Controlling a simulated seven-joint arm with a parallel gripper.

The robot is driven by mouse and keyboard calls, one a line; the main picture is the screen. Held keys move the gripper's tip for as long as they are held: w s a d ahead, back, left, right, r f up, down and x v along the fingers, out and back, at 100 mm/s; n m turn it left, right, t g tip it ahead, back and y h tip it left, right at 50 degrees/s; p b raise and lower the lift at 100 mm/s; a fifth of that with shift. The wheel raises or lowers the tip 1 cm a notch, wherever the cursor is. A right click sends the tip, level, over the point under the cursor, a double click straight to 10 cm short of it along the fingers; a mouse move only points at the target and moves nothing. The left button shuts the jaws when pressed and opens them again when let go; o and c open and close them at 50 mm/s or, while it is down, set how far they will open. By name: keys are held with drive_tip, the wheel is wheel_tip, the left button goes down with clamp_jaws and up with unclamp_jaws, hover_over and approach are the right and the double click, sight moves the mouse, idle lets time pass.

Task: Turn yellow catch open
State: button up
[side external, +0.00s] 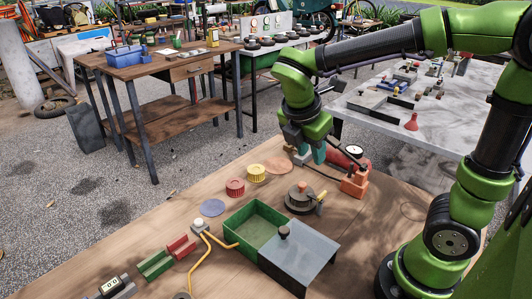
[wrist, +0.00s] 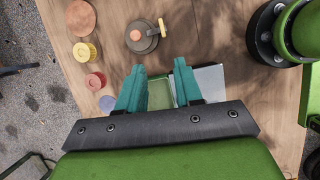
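In the wrist view the catch (wrist: 162,26) stands at the right side of the pot (wrist: 140,42), beyond my fingertips. My gripper (side external: 311,158) has two teal fingers pointing down. It hangs above the bench behind the pot in the side view. In the wrist view my gripper (wrist: 158,66) shows its fingers apart with nothing between them. It is not touching the catch.
A green open box (side external: 254,229) with a grey cover (side external: 299,252) stands in front of the pot. A red compressor tank with a gauge (side external: 353,168) is behind, close to my gripper. Red (side external: 235,188) and yellow (side external: 256,173) round caps lie left. Bare wood lies right.

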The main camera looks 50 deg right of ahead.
drive_tip(key=n, duration=0.1)
approach(321, 195)
drive_tip(key=x, duration=0.8)
drive_tip(key=shift+d, duration=0.1)
clamp_jaws()
